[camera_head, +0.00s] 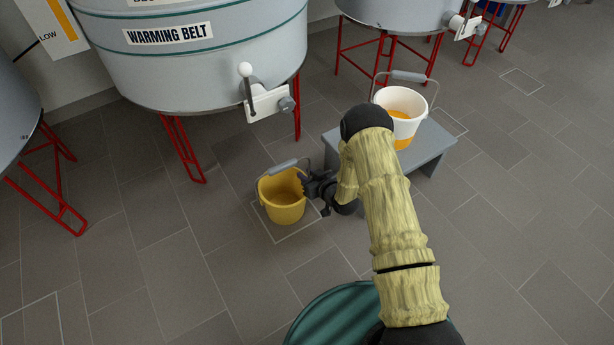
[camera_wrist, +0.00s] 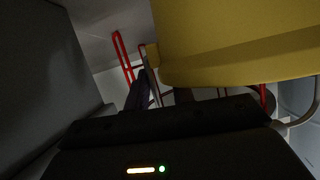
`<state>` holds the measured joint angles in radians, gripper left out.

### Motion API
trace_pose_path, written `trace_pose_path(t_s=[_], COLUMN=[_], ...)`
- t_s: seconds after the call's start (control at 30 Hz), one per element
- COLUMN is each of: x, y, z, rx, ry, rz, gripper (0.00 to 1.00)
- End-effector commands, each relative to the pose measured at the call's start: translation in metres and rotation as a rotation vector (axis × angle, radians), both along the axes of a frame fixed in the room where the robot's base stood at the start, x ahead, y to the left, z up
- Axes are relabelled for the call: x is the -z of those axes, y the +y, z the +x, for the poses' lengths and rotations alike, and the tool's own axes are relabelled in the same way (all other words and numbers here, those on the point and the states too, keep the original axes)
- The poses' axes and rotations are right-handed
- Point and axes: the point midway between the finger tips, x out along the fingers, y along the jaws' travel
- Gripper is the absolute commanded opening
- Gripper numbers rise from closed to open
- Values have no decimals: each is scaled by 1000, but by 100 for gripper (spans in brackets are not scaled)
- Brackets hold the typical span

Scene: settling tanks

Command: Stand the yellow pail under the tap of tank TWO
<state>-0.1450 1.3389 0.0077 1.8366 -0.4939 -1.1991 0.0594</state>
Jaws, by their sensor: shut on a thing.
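The yellow pail (camera_head: 282,205) is upright, with its grey-gripped handle (camera_head: 284,166) at the rim. It is at or just above a white-outlined floor square (camera_head: 277,238), below and in front of the white tap (camera_head: 266,102) of the tank marked WARMING BELT (camera_head: 190,75). That tank's number is not in view. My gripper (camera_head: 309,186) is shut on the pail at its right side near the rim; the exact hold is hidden. In the wrist view the yellow pail (camera_wrist: 240,45) fills the upper right. I cannot tell whether its base touches the floor.
Red tank legs (camera_head: 183,150) stand behind the yellow pail. Other tanks (camera_head: 400,12) are at back right and far left. Floor at front left is clear.

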Motion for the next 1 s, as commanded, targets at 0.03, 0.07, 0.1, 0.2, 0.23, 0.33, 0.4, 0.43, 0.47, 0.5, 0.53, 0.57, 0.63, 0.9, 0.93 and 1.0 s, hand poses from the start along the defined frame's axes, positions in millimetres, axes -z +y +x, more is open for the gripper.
trace_pose_path(t_s=[0.03, 0.07, 0.1, 0.2, 0.23, 0.33, 0.4, 0.43, 0.47, 0.5, 0.53, 0.57, 0.63, 0.9, 0.93, 1.0], x=[1, 2, 3, 2, 2, 2, 2, 2, 2, 1, 0, -2, -3, -19, -22, -26], y=[2, 2, 3, 5, 5, 5, 4, 4, 3, 3, 2, 2, -1, -21, -23, -29], z=[0, -1, -1, -2, -2, -2, -1, -1, -1, -1, -1, -1, -4, -28, -32, -40], rx=[-2, -4, -5, -9, -9, -9, -6, -6, -5, -4, -3, -3, -2, 0, 0, 0], ry=[0, 0, 1, 1, 1, 1, 1, 1, 1, 1, 1, 0, 2, 5, 5, 5], rz=[1, 1, 0, 0, 0, 0, 0, 0, 0, 0, 0, 0, 0, -1, 0, 0], gripper=[0, 0, 26, 46, 47, 47, 47, 47, 47, 47, 47, 47, 47, 47, 47, 47])
